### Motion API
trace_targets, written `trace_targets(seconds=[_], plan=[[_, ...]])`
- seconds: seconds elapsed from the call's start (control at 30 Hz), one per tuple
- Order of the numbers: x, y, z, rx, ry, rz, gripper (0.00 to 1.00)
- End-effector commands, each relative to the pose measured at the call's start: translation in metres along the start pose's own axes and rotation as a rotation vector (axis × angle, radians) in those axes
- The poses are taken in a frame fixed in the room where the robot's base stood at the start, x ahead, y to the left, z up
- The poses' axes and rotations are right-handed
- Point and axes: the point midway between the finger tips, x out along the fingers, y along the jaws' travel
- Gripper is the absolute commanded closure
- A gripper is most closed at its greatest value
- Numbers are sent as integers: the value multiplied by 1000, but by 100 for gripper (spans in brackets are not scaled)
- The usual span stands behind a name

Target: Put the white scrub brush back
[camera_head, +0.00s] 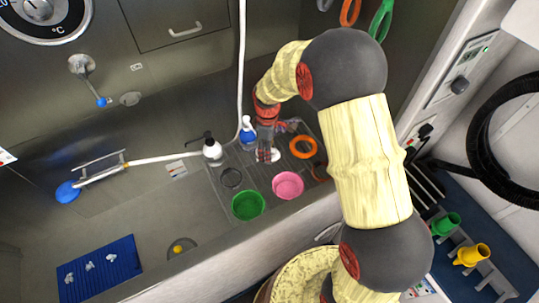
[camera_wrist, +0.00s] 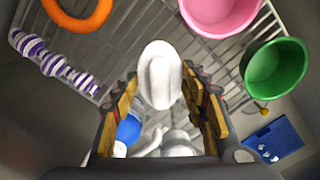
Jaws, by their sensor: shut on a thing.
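The white scrub brush (camera_wrist: 160,74) shows in the wrist view as a smooth pale oval between my fingers. In the head view its white end (camera_head: 268,156) shows just below my gripper (camera_head: 266,143). My gripper, also in the wrist view (camera_wrist: 160,82), is shut on it. It is over the grey slatted drainer (camera_head: 256,173), which also lies beneath in the wrist view (camera_wrist: 125,30). I cannot tell whether the brush touches the slats. Its lower side and most of its grip are hidden.
An orange ring (camera_head: 303,147), pink bowl (camera_head: 288,185) and green bowl (camera_head: 248,205) stand around my gripper on the drainer. A blue bottle (camera_head: 247,136) and a white bottle (camera_head: 212,151) are close on the left. A purple-striped object (camera_wrist: 52,63) lies nearby. The sink basin left is mostly open.

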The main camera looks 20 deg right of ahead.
Motion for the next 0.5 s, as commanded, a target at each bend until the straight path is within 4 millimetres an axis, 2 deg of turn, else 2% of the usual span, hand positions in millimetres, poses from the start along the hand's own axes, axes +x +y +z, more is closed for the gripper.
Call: trace_targets(seconds=[0.1,0.37,0.5], plan=[[15,13,-2,1,2,2,76],[28,25,-2,0,2,3,76],[48,27,-2,0,0,0,76]])
